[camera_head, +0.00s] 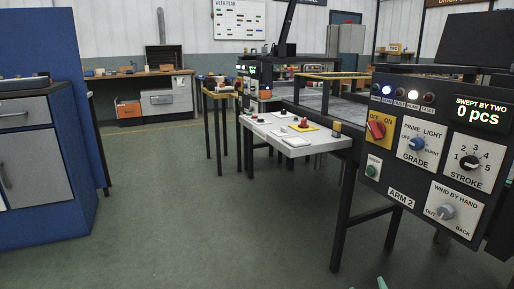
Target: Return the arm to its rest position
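No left gripper shows in the head view. A small pale green tip (381,283) pokes in at the bottom edge, right of centre; it may be part of my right gripper, but too little shows to tell its state. A dark control panel marked ARM 2 (401,199) stands at the right, with a red OFF/ON knob (376,130), a blue GRADE knob (417,144), a black STROKE knob (469,162) and a grey WIND BY HAND knob (446,212). Its display (481,114) reads "SWEPT BY TWO 0 pcs". Nothing is seen held.
A white table (300,150) with small items juts out left of the panel. A blue cabinet with grey drawers (30,150) stands at the left. A workbench (135,75) is at the back. The green-grey floor (190,230) between is clear.

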